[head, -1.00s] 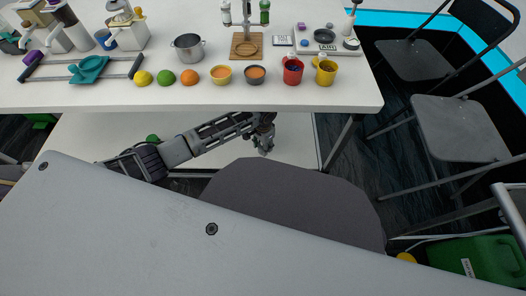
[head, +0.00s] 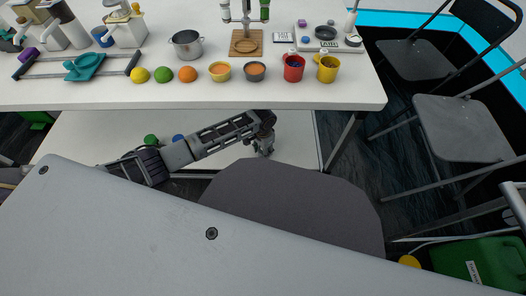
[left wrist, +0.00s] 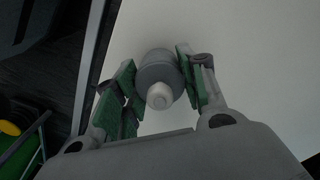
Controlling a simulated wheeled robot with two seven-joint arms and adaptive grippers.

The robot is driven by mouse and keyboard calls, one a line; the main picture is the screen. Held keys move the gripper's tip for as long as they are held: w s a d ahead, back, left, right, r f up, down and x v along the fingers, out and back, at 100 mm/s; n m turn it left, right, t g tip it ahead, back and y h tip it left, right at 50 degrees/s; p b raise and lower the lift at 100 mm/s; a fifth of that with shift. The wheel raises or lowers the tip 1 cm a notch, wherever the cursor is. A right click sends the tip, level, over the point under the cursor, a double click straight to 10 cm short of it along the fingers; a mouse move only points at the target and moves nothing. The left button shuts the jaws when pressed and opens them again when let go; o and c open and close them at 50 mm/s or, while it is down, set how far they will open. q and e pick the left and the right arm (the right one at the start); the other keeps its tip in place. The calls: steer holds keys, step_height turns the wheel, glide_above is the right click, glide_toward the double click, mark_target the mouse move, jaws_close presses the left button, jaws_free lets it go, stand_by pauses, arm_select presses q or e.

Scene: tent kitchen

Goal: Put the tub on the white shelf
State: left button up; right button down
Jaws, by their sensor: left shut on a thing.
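The white shelf (head: 90,135) lies under the white table, and its pale surface (left wrist: 255,60) fills much of the left wrist view. My left gripper (head: 264,143) is under the table's front edge, over the shelf's right part. In the left wrist view, its green-padded fingers (left wrist: 160,78) are shut on a grey round thing with a white knob, which I take to be the tub (left wrist: 155,65). In the head view the tub is too small and hidden to make out. I cannot tell whether it touches the shelf. My right gripper is not in view.
A grey stool seat (head: 300,200) is in front.

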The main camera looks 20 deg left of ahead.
arm_select(q)
steer(key=shift+f, duration=0.1)
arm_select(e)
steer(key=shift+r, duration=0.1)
arm_select(q)
steer(key=o, duration=0.8)
steer(key=shift+r+p, duration=0.6)
steer(key=shift+r, duration=0.6)
steer(key=shift+r+p, duration=0.85)
steer(key=shift+r, duration=0.75)
steer(key=shift+r+p, duration=0.45)
steer(key=shift+r, duration=0.65)
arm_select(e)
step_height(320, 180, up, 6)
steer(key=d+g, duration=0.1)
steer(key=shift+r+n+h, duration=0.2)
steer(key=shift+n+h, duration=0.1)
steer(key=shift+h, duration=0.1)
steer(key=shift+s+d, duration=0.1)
arm_select(q)
steer(key=shift+d, duration=0.1)
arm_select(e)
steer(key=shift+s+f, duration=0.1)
